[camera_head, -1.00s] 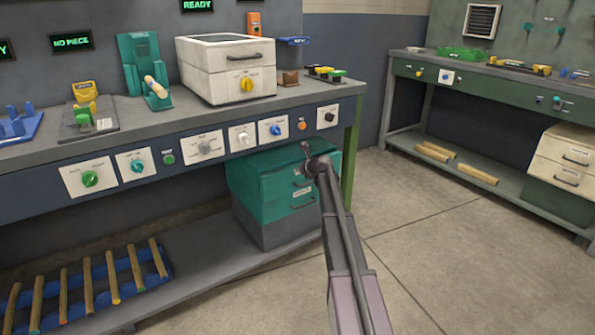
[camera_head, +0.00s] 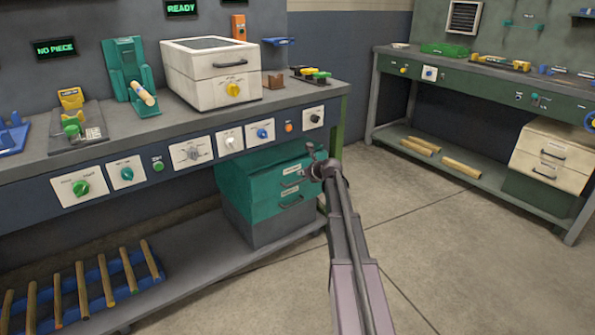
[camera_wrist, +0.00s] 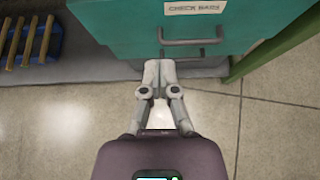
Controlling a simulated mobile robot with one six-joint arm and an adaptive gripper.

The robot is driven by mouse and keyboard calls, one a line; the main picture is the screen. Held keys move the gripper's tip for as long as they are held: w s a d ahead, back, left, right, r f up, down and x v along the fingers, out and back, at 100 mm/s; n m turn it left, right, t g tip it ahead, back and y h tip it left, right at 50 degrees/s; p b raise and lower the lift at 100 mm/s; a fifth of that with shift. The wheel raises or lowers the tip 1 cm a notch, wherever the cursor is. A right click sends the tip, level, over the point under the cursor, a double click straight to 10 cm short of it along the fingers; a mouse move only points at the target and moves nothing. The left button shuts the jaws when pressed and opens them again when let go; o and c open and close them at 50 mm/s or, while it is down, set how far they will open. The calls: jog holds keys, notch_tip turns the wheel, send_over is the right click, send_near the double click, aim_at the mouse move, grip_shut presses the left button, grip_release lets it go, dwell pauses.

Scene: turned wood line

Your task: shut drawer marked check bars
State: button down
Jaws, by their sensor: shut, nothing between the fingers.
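The teal drawer cabinet (camera_head: 233,190) stands under the left bench and has two labelled drawers, each with a bar handle. I cannot tell how far this drawer stands out. My gripper (camera_wrist: 160,63) is shut and empty in front of the drawer fronts. In the head view my gripper (camera_head: 311,151) is at the cabinet's right front; contact is unclear.
The bench's green leg (camera_head: 336,132) stands right of the cabinet. Wooden bars in a blue rack (camera_head: 150,281) lie on the low shelf at left. A cream drawer cabinet (camera_head: 530,145) stands under the far right bench. The floor between the benches is clear.

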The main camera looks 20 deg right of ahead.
aim_at(270, 172)
jog(key=shift+s+r, duration=0.1)
jog(key=shift+s, duration=0.1)
dwell(0.3)
jog(key=s+a+f+t+y+b, duration=0.1)
jog(key=a+f+t+b, duration=0.4)
jog(key=b, duration=0.9)
jog(key=shift+s+f+t+b, duration=0.35)
jog(key=shift+s+t+b, duration=0.05)
jog(key=shift+s, duration=0.25)
jog(key=shift+w+r, duration=0.1)
jog(key=w+a, duration=0.1)
jog(key=w, duration=0.3)
jog(key=w+a, duration=0.1)
jog(key=w, duration=0.4)
jog(key=w+a, duration=0.1)
jog(key=w, duration=0.3)
jog(key=shift+w, duration=0.3)
jog(key=shift+d, duration=0.1)
